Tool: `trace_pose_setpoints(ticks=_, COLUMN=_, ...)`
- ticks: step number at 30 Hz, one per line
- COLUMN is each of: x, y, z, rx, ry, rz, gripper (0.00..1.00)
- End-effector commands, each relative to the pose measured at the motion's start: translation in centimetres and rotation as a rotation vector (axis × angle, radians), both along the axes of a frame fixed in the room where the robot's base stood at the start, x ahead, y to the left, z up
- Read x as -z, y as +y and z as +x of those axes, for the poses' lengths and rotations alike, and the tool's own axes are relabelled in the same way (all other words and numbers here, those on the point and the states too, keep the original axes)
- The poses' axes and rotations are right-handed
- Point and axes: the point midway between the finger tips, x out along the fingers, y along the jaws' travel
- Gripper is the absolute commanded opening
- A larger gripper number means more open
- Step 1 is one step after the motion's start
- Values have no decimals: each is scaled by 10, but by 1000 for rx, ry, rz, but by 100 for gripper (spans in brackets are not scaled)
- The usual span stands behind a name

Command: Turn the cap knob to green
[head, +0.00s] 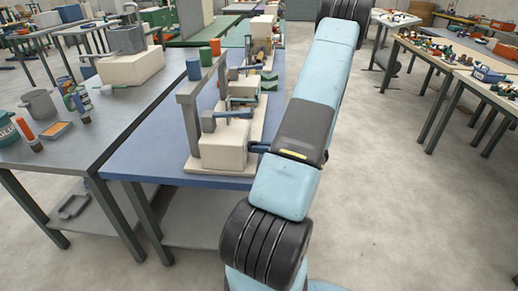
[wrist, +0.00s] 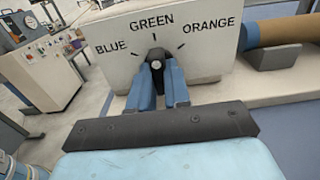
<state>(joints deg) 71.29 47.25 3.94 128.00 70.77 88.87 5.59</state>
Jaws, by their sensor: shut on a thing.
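The cap knob (wrist: 156,58) is a small black knob on a white panel (wrist: 118,70) marked BLUE, GREEN and ORANGE, left to right, each with a tick. It stands upright below the GREEN tick; its exact pointing is too small to tell. My gripper (wrist: 158,78) has its two blue fingers on either side of the knob and is shut on it. The fingers hide the knob's lower part. In the head view, my gripper (head: 258,147) reaches the right side of the beige block (head: 222,150) on the blue table; the knob is hidden there.
A grey bracket (head: 188,115) with green and blue cylinders on top rises at the block's left. More fixtures (head: 245,90) stand behind it on the blue table (head: 140,160). A brown cylinder (wrist: 285,30) lies right of the panel. Open floor (head: 400,200) is at right.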

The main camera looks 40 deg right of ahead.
Motion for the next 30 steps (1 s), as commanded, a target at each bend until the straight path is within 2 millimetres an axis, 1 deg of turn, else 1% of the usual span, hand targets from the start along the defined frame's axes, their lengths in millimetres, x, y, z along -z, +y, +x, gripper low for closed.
trace_pose_setpoints(ticks=4, x=2, y=0, z=-2, rx=0, ry=5, rz=0, gripper=0)
trace_pose_setpoints(ticks=5, x=2, y=0, z=-2, rx=0, ry=5, rz=0, gripper=19)
trace_pose_setpoints(ticks=12, x=1, y=0, z=-1, rx=0, ry=2, rz=-1, gripper=42)
trace_pose_setpoints(ticks=19, x=0, y=0, z=-1, rx=0, ry=0, rz=-1, gripper=43)
trace_pose_setpoints(ticks=23, x=0, y=-4, z=-5, rx=1, ry=0, rz=-1, gripper=43)
trace_pose_setpoints(ticks=26, x=1, y=-12, z=-13, rx=3, ry=1, rz=-2, gripper=43)
trace_pose_setpoints(ticks=30, x=1, y=-28, z=-32, rx=3, ry=0, rz=-4, gripper=43)
